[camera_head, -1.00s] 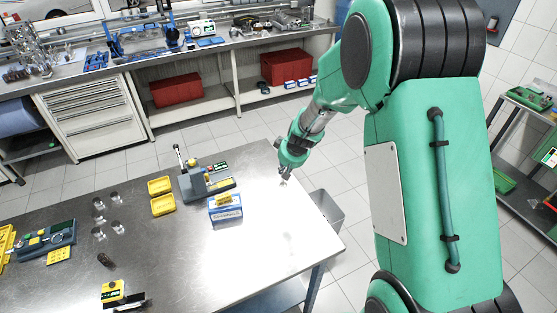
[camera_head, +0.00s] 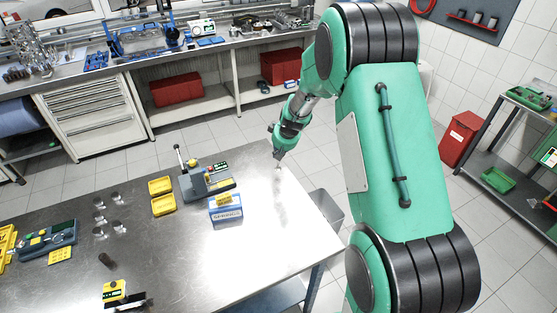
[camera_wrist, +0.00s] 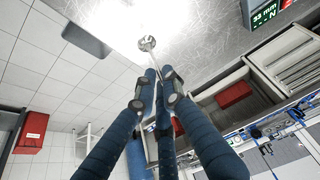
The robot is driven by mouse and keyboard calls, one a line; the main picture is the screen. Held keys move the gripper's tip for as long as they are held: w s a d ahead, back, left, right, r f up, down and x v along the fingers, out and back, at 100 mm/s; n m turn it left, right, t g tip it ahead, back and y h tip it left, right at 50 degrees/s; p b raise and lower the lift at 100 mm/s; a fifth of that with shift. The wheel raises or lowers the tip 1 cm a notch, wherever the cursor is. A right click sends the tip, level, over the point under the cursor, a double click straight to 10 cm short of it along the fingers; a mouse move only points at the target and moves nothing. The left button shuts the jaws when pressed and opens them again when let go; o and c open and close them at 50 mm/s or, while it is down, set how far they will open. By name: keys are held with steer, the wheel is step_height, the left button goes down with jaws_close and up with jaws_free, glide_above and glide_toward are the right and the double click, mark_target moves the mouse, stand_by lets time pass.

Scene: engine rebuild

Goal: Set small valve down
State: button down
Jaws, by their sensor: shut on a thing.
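The small valve (camera_wrist: 147,43) shows in the wrist view as a shiny round head on a thin stem. The stem runs back between the fingers of my gripper (camera_wrist: 157,88), which is shut on it. The head stands out beyond the fingertips, against the bright table top. In the head view my gripper (camera_head: 279,155) hangs over the far right corner of the steel table (camera_head: 185,275). The valve is too small there to make out, and I cannot tell whether it touches the table.
A blue and white box (camera_head: 226,213), a device with a lever (camera_head: 200,183) and yellow trays (camera_head: 161,187) stand left of my gripper. Several small metal cylinders (camera_head: 99,217) stand further left. A grey bin (camera_head: 328,207) is beside the table's right edge. The table's right part is clear.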

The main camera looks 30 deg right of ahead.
mark_target(278, 168)
steer(key=shift+f, duration=1.75)
steer(key=shift+f+b, duration=0.15)
steer(key=shift+b, duration=0.25)
steer(key=c, duration=1.8)
jaws_free()
steer(key=shift+c, duration=0.2)
steer(key=shift+s+r, duration=0.15)
steer(key=shift+r, duration=0.4)
steer(key=p+v, duration=0.1)
steer(key=v, duration=1)
steer(key=shift+s, duration=0.1)
